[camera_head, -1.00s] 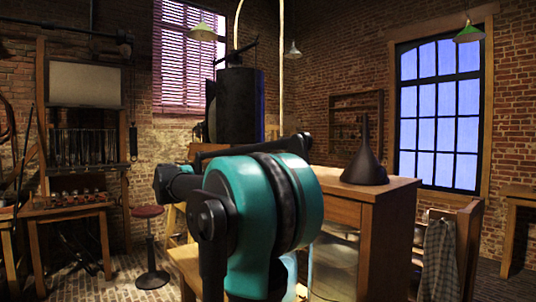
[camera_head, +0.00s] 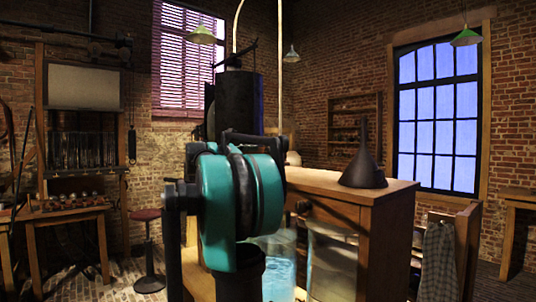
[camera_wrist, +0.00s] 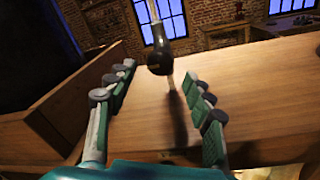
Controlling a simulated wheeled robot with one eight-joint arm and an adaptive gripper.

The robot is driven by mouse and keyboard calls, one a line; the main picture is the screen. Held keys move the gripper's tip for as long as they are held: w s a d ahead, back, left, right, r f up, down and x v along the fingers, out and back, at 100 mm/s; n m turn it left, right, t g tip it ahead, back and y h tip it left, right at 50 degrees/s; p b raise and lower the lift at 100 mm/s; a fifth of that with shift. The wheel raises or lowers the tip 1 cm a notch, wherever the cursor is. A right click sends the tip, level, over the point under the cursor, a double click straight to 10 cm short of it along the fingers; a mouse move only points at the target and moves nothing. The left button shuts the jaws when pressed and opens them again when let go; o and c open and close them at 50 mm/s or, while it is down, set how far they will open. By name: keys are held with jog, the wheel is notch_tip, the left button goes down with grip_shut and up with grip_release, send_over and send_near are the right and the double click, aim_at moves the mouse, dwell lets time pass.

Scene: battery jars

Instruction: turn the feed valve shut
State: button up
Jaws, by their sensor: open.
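I cannot make out the feed valve for certain in either view. A tall dark cylindrical tank (camera_head: 241,102) with a lever-like fitting on top stands behind my arm in the head view. My arm hides its lower part. In the wrist view my gripper (camera_wrist: 158,72) is open and empty, its two padded fingers spread above a wooden top (camera_wrist: 140,105). A dark flask-shaped vessel with a narrow neck (camera_wrist: 160,57) stands on the wood beyond the fingertips, apart from them. In the head view my gripper is hidden behind my teal arm joint.
In the head view the dark vessel (camera_head: 363,168) stands on the wooden cabinet (camera_head: 385,190). Glass jars (camera_head: 333,262) stand below and in front. A red-topped stool (camera_head: 147,215) and a workbench (camera_head: 70,212) are at left. A cloth (camera_head: 439,262) hangs at right.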

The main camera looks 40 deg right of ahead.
aim_at(267, 152)
jog(key=d, duration=0.4)
jog(key=w+d, duration=0.1)
jog(key=shift+d, duration=0.4)
jog(key=c, duration=1.2)
